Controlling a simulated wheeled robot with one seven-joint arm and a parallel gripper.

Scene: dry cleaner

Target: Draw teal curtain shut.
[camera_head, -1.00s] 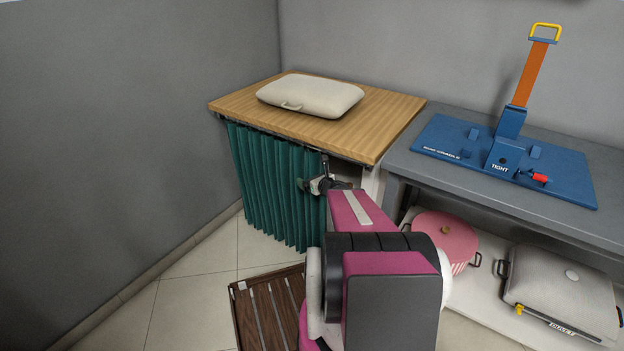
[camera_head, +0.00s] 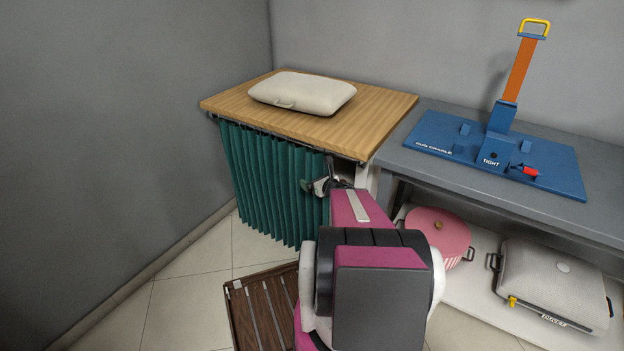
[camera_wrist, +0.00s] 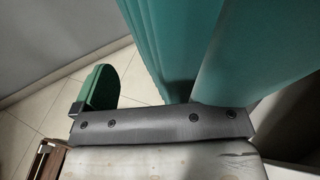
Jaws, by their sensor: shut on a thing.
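The teal curtain (camera_head: 268,185) hangs in pleats from a rail under the front edge of the wooden-topped table (camera_head: 228,102). It spans from the table's left end to near the right end, where a narrow strip by the leg is uncovered. My gripper (camera_head: 320,187) is at the curtain's right edge, shut on it; the exact grip is hard to see. In the wrist view the curtain (camera_wrist: 172,45) fills the upper right, close against my gripper. One green-padded finger shows at left; the other is hidden.
A cream pillow-like case (camera_head: 302,92) lies on the table. To the right, a grey bench (camera_head: 400,160) carries a blue cradle (camera_head: 550,165) with an orange strap. A pink striped pot (camera_head: 440,232) and a grey case (camera_head: 550,280) sit below. A slatted wooden mat (camera_head: 262,300) lies on the floor.

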